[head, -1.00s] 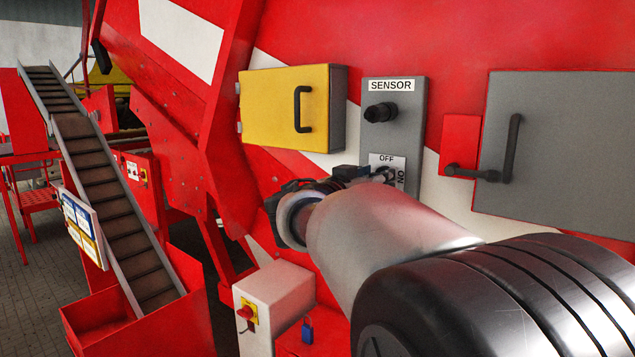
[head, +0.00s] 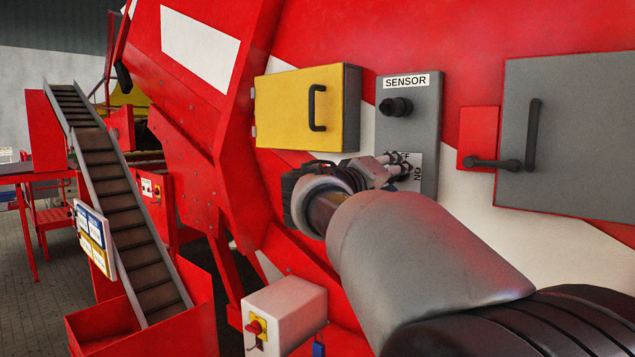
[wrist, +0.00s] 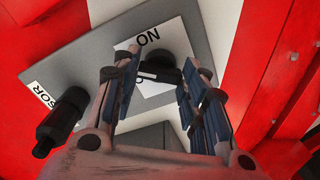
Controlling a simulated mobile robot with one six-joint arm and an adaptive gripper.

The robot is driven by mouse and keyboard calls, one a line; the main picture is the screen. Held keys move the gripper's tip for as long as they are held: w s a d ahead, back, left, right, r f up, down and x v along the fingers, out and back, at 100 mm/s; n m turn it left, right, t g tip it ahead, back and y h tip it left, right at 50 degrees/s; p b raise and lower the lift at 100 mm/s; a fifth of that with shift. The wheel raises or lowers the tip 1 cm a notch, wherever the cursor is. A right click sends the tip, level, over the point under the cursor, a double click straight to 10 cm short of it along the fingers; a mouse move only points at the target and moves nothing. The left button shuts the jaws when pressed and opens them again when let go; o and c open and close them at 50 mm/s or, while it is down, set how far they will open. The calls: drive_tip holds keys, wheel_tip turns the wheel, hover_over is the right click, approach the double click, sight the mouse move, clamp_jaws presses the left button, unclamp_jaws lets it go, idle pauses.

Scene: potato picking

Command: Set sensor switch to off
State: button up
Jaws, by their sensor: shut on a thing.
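The grey sensor panel (head: 425,120) is on the red and white machine wall, with a SENSOR label and a black round fitting (head: 397,107) at its top. The sensor switch, a dark knob (wrist: 146,68), sits below on a white plate (wrist: 172,36) with ON and OFF lettering. My gripper (head: 400,166) is at this plate and covers part of it in the head view. In the wrist view my gripper (wrist: 162,76) has a finger on either side of the knob, shut on it. The fingers partly hide the knob and lettering, so I cannot tell which way it points.
A yellow box (head: 290,112) with a black handle is left of the panel. A grey door (head: 575,130) with a black lever is to the right. A white box (head: 285,308) with a red and yellow switch is below. A conveyor (head: 115,200) stands far left.

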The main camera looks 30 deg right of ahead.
drive_tip(key=shift+n, duration=3.6)
drive_tip(key=o, duration=1.1)
drive_tip(key=shift+c, duration=0.2)
drive_tip(key=v, duration=1.2)
drive_tip(key=shift+s+f, duration=0.1)
drive_tip(key=shift+f, duration=0.05)
